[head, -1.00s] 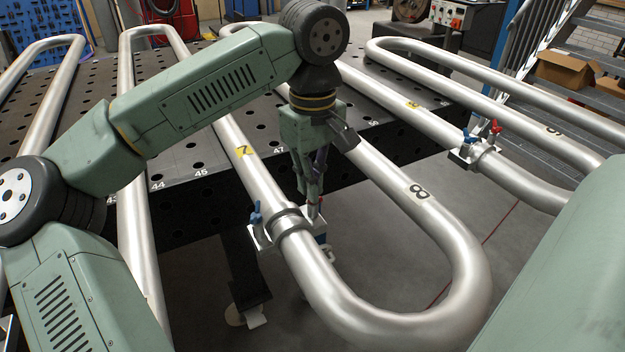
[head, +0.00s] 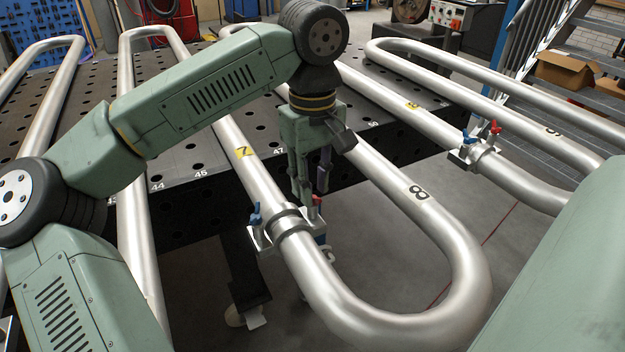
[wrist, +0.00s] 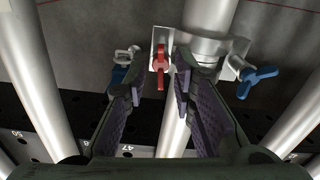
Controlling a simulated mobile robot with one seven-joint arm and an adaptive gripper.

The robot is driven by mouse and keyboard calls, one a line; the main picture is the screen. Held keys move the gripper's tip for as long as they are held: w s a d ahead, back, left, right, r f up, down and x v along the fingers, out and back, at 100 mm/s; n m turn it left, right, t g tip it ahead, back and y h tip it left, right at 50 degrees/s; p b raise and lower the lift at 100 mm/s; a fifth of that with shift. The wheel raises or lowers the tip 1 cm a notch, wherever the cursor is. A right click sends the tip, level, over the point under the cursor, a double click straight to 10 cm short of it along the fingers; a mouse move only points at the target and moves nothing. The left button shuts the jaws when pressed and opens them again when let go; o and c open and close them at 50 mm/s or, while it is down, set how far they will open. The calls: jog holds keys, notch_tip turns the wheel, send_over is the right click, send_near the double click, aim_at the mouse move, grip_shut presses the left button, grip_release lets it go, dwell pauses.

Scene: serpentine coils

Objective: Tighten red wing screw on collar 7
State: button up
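Collar 7 (head: 291,222) is a metal clamp around the pipe marked 7, and it also shows in the wrist view (wrist: 205,50). Its red wing screw (head: 317,202) stands on the right side of the collar, with its wings lengthwise in the wrist view (wrist: 160,65). A blue wing screw (head: 256,214) is on the collar's other side, also in the wrist view (wrist: 257,80). My gripper (head: 311,190) is open just above the red screw. In the wrist view its fingers (wrist: 160,90) stand on either side of the red screw, with gaps; it holds nothing.
Pipe 8 (head: 419,190) joins pipe 7 by a bend right of my gripper. Another collar (head: 477,155) with a blue and a red wing screw sits farther right. The perforated table (head: 185,160) lies behind. A blue part with a metal fitting (wrist: 120,72) is left of the red screw.

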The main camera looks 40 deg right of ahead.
notch_tip(320, 180, up, 12)
dwell(0.7)
dwell(0.5)
